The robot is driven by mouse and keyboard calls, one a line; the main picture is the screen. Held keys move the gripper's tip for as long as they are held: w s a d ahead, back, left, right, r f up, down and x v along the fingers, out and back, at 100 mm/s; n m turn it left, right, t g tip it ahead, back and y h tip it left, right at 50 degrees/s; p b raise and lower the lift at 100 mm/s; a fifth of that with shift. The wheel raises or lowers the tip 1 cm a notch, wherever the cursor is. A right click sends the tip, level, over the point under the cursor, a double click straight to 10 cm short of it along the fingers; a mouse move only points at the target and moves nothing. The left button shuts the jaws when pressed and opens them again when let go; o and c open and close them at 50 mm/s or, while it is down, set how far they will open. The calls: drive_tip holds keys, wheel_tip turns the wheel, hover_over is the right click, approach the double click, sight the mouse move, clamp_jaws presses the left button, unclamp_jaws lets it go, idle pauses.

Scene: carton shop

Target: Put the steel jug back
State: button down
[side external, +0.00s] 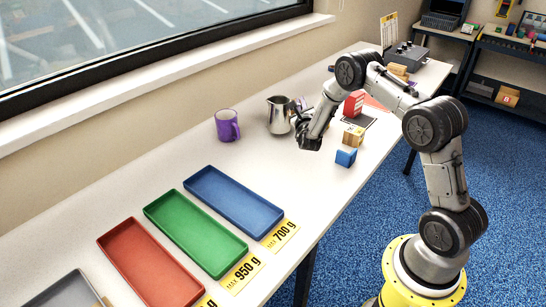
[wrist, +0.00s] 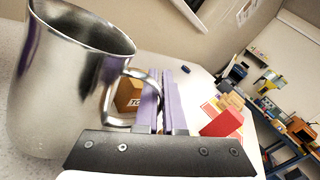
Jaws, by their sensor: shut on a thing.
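The steel jug (side external: 279,115) is upright at the back of the white table, right of a purple mug (side external: 227,125). In the wrist view the steel jug (wrist: 60,80) fills the left side, with its handle reaching right to my gripper's purple fingers. My gripper (side external: 298,128) is beside the jug on its handle side. In the wrist view my gripper (wrist: 161,90) is shut on the jug's handle. I cannot tell for sure whether the jug's base touches the table.
Blue (side external: 233,202), green (side external: 195,233) and red (side external: 150,264) trays lie toward the near left, with yellow weight labels. A blue cube (side external: 346,157), a wooden cube (side external: 353,137) and a red box (side external: 354,104) stand right of my gripper. The table between mug and blue tray is clear.

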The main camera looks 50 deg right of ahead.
drive_tip(key=s+a+r+m+g+h, duration=0.2)
drive_tip(key=s+a+r+m+g, duration=0.15)
drive_tip(key=s+a, duration=0.5)
drive_tip(key=s+a+r+m+g+h, duration=0.15)
drive_tip(key=s+a+r+g, duration=0.35)
drive_tip(key=s, duration=0.6)
drive_tip(key=s+a+r+m+g+h, duration=0.1)
drive_tip(key=s+a+r+m+g, duration=0.25)
drive_tip(key=s+a, duration=0.55)
drive_tip(key=shift+n, duration=0.35)
drive_tip(key=w+d+f, duration=0.1)
drive_tip(key=w+f, duration=0.3)
drive_tip(key=w+d+f, duration=0.2)
drive_tip(key=w+f, duration=0.2)
drive_tip(key=f, duration=0.1)
drive_tip(key=w+d+f, duration=0.1)
drive_tip(key=w+f, duration=0.3)
drive_tip(key=shift+w+d+f, duration=0.15)
drive_tip(key=shift+w, duration=0.15)
drive_tip(key=c, duration=1)
unclamp_jaws()
